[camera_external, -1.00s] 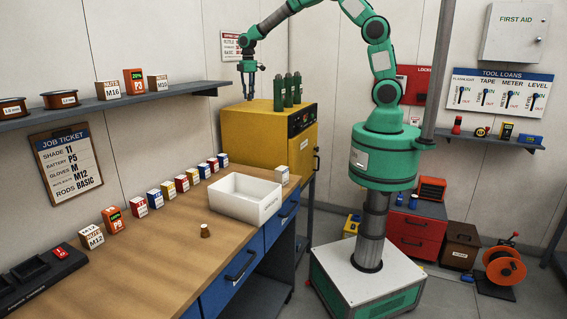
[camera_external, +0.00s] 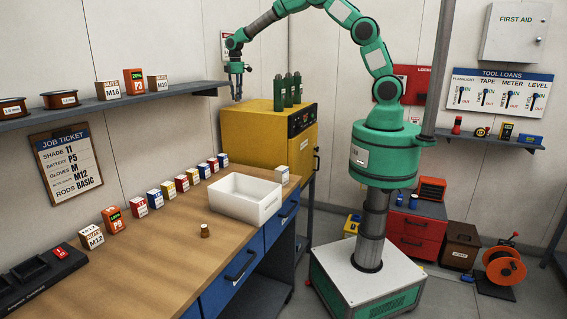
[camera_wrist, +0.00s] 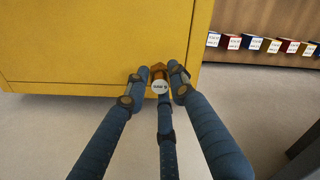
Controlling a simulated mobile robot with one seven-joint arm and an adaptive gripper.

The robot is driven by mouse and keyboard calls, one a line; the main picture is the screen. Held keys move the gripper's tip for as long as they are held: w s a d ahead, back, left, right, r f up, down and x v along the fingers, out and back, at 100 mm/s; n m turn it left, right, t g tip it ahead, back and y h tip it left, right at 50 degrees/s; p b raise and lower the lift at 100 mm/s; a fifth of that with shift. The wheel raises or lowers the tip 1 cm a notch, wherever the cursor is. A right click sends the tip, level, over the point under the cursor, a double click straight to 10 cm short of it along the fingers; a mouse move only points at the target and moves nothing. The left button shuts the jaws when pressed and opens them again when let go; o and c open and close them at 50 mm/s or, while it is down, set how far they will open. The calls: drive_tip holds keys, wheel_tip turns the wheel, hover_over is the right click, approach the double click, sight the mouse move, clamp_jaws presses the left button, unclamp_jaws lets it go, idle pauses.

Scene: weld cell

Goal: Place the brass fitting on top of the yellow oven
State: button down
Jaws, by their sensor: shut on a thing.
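The yellow oven (camera_external: 262,135) stands past the far end of the bench, with dark green cylinders on its top. My gripper (camera_external: 237,97) is at the oven's left rear side, close to the wall. In the wrist view, its three dark fingers (camera_wrist: 160,84) are closed around a small brass fitting (camera_wrist: 158,69) with a pale labelled end. The fitting overlaps the edge of the oven's yellow surface (camera_wrist: 90,45) there, with grey floor beyond. I cannot tell its height above the oven. The fitting is too small to make out in the external view.
A small brown-brass piece (camera_external: 205,231) stands on the wooden bench (camera_external: 150,262), near a white bin (camera_external: 245,205). Several small boxes line the back of the bench. Green cylinders (camera_external: 288,90) occupy the oven top's right part. A shelf (camera_external: 110,105) ends left of my gripper.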

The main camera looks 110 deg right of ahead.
drive_tip(key=shift+f+p, duration=0.4)
drive_tip(key=shift+f, duration=1.35)
drive_tip(key=shift+f, duration=0.15)
drive_tip(key=c, duration=1.5)
unclamp_jaws()
drive_tip(key=shift+o, duration=0.2)
wheel_tip(320, 180, up, 12)
drive_tip(key=shift+r+b, duration=0.15)
drive_tip(key=shift+b, duration=0.65)
